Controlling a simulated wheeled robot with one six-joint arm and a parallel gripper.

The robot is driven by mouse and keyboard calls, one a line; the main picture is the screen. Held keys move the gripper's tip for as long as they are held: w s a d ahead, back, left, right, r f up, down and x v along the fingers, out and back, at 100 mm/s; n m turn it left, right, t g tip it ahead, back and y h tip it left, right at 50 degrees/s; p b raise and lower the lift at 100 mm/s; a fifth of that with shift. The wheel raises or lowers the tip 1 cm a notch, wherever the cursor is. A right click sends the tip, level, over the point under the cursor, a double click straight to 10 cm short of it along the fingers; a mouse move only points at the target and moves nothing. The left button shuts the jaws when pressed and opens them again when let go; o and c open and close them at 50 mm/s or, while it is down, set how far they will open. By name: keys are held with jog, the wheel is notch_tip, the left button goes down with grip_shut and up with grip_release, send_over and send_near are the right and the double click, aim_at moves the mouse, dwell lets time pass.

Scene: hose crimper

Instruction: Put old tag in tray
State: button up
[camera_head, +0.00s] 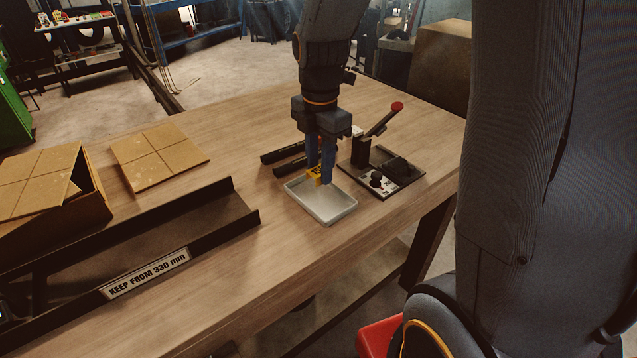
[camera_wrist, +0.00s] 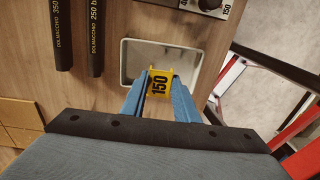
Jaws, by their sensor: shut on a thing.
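My gripper (camera_head: 321,178) is shut on a yellow tag (camera_head: 314,172) and holds it over the tray. The tray (camera_head: 337,210) is a shallow white rectangular dish on the wooden table. In the wrist view the tray (camera_wrist: 127,62) lies below and beyond the tag. The tag appears above the tray's far part; its exact height over the tray floor is hard to tell.
The crimper (camera_head: 393,176) with a red-knobbed lever stands on a dark plate right of the tray. Black hoses (camera_head: 283,152) lie behind the tray. A long dark trough (camera_head: 215,207) marked "KEEP FROM 330 mm" and cardboard boxes (camera_head: 160,157) are at left. The table front is clear.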

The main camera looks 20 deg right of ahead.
aim_at(320, 198)
jog(key=shift+f+p, duration=0.55)
jog(key=shift+f, duration=2.2)
jog(key=shift+s+f, duration=0.1)
jog(key=shift+f, duration=0.05)
jog(key=o, duration=1)
notch_tip(320, 198, up, 12)
jog(key=b, duration=0.3)
